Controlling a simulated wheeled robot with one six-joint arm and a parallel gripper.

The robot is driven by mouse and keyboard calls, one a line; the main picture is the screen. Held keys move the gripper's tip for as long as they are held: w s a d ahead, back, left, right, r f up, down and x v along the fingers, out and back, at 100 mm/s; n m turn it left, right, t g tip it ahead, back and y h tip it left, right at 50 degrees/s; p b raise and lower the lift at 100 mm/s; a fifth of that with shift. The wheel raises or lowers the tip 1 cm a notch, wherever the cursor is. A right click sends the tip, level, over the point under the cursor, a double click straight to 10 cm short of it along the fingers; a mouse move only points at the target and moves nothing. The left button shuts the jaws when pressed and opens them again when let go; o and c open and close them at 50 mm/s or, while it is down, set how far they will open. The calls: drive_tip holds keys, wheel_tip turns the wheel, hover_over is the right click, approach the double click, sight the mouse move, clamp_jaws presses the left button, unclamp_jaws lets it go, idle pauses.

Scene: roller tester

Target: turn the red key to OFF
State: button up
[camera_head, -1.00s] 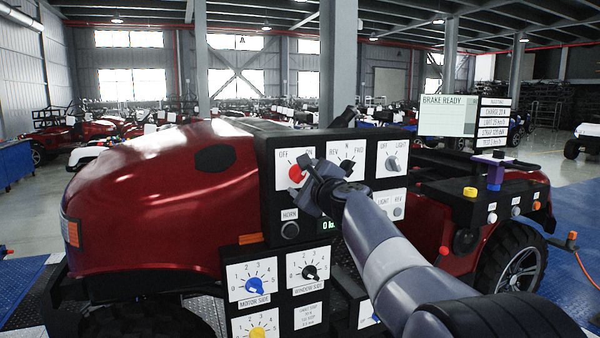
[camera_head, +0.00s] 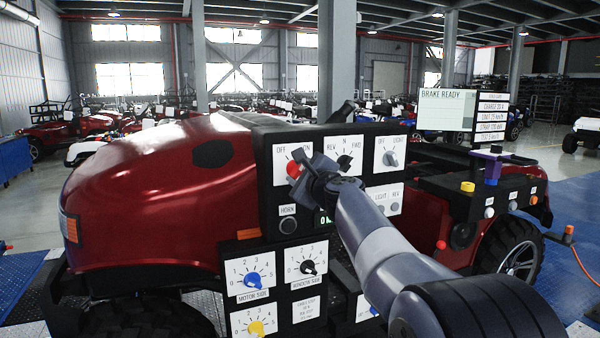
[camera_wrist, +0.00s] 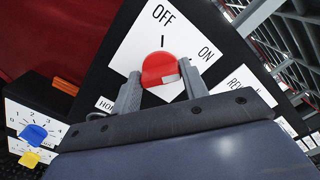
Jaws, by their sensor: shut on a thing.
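The red key (camera_head: 293,169) sits on a white plate marked OFF and ON, high on the black control panel. In the wrist view the red key (camera_wrist: 160,70) is between my two fingers, in contact with them. My gripper (camera_head: 304,174) is shut on it. The OFF label (camera_wrist: 163,14) is straight above the key in that view, with a black tick below it. The ON label (camera_wrist: 206,52) is to the right. The key's round front faces the wrist camera; its exact pointing is hard to tell.
A black REV/N/FWD selector (camera_head: 344,160) is close on the right, with the grey light knob (camera_head: 390,158) beyond. The horn button (camera_head: 288,225), blue knob (camera_head: 253,280) and black knob (camera_head: 308,267) are below. The red vehicle hood (camera_head: 150,200) is left.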

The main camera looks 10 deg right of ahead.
drive_tip(key=shift+c, duration=0.5)
drive_tip(key=shift+f+n, duration=0.15)
drive_tip(key=shift+n, duration=0.15)
drive_tip(key=shift+f+n+b, duration=0.1)
drive_tip(key=shift+n+b, duration=0.85)
drive_tip(key=shift+n, duration=0.05)
drive_tip(key=n+b, duration=0.3)
drive_tip(key=n, duration=0.1)
drive_tip(key=shift+f, duration=0.1)
drive_tip(key=n+b, duration=0.3)
drive_tip(key=n, duration=0.1)
drive_tip(key=shift+n, duration=0.4)
drive_tip(key=shift+n+b, duration=0.7)
drive_tip(key=shift+n, duration=0.5)
